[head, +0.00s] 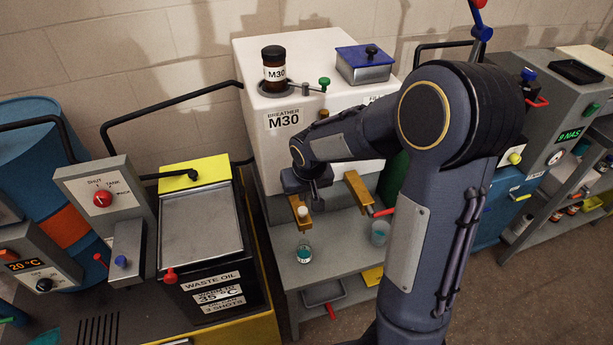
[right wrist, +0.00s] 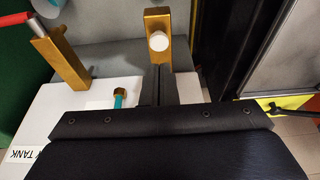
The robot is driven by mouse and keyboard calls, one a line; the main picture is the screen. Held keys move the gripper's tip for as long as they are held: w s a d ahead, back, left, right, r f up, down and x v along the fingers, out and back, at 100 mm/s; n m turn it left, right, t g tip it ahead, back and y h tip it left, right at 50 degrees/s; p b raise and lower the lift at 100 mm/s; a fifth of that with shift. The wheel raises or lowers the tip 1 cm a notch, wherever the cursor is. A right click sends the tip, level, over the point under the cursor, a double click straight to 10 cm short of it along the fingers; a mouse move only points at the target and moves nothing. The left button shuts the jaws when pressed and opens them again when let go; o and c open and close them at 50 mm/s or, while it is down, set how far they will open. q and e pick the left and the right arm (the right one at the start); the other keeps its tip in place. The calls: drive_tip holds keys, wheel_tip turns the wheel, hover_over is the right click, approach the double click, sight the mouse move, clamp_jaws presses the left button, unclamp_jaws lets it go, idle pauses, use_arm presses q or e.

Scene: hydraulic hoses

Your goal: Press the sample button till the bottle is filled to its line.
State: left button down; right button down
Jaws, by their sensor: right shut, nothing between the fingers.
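The white round sample button (head: 303,211) sits on a brass block (head: 305,226) on the front of the M30 cabinet; the button also shows in the right wrist view (right wrist: 158,42). A small clear bottle (head: 304,252) with a teal band or contents stands on the shelf below this block. Its line and level are too small to tell. My right gripper (head: 312,192) is shut and empty, just above the button in the head view. In the right wrist view its fingertips (right wrist: 159,70) point at the brass block, below the button; I cannot tell whether they touch. My left gripper is out of view.
A second brass block (head: 358,187) with a red lever (head: 382,212) is to the right, above a translucent cup (head: 379,232). The waste oil box (head: 205,240) stands close on the left. A brown M30 jar (head: 273,66) stands on the cabinet (head: 262,140).

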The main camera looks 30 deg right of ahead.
drive_tip(key=v, duration=0.7)
drive_tip(key=shift+d+r, duration=0.1)
idle(0.7)
drive_tip(key=shift+r, duration=0.1)
drive_tip(key=shift+r, duration=0.7)
approach(302, 209)
drive_tip(key=x, duration=0.5)
drive_tip(key=shift+w+p, duration=0.2)
drive_tip(key=shift+p, duration=0.1)
drive_tip(key=shift+d+f, duration=0.1)
drive_tip(key=shift+f, duration=0.65)
